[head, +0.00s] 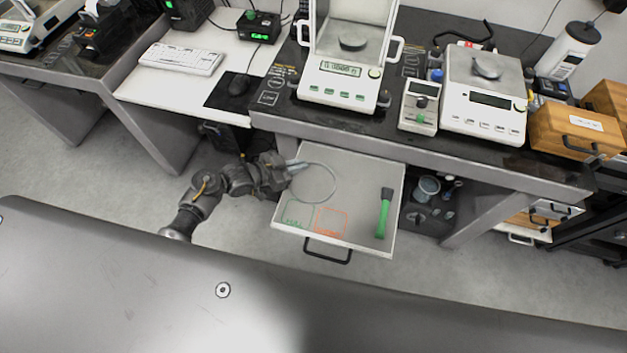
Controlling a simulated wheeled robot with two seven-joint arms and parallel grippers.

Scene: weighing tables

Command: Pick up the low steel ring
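A thin, low steel ring (337,184) shows in the head view over the left part of the open drawer (358,165). I cannot tell whether it lies on the drawer floor or is slightly raised. My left gripper (300,166) reaches in over the drawer's left wall, with its pale fingertips at the ring's upper left rim. The fingers are too small in view to tell whether they are closed on the rim. My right gripper is not in view.
A green-handled tool (384,213) lies at the drawer's right. Green and orange outlines mark its floor near the front. Above the drawer, the table carries a draft-shield balance (345,88), a small device (419,106) and another balance (484,115). A grey surface (120,290) spans the foreground.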

